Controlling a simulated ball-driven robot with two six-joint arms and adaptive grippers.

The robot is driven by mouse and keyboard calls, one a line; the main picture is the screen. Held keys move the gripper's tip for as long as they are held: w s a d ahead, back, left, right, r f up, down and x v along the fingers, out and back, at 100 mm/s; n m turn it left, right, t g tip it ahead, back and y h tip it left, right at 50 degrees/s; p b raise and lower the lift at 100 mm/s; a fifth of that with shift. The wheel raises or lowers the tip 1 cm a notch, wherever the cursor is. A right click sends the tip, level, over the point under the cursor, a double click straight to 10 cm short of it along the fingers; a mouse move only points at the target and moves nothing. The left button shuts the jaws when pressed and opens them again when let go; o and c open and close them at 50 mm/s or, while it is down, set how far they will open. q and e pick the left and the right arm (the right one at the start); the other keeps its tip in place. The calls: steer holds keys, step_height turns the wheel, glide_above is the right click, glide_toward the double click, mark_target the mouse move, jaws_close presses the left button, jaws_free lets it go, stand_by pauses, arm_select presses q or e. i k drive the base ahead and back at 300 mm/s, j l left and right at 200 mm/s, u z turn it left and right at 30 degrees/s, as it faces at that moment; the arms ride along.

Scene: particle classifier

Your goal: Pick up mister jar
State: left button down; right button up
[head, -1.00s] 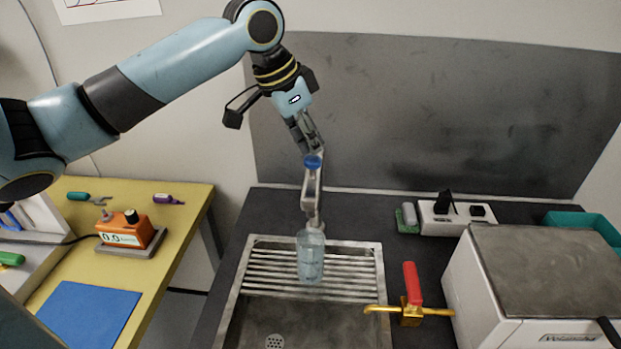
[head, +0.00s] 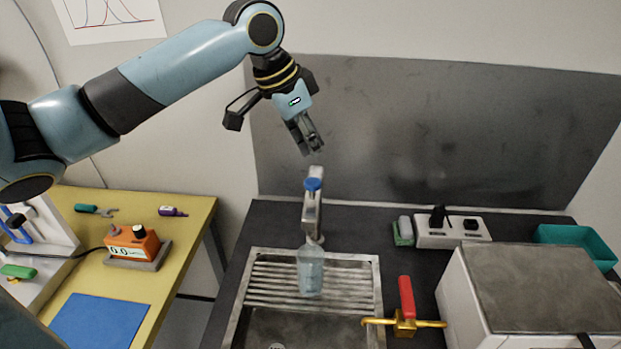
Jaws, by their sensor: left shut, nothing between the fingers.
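A translucent pale-blue jar (head: 311,271) stands upright on the ribbed drainer of the sink, just in front of the grey tap (head: 312,210) with the blue top. I take it to be the mister jar; its upper edge overlaps the base of the tap in the picture. My left gripper (head: 317,148) is shut and empty. It points down, above the tap in the picture and well apart from the jar. My right gripper is not in view.
The metal sink (head: 374,285) sits in a dark counter. A gold valve with a red handle (head: 407,297) stands right of it, beside a large white box (head: 535,280). A yellow table (head: 190,215) is left.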

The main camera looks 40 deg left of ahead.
mark_target(309, 257)
steer(key=k, duration=1.5)
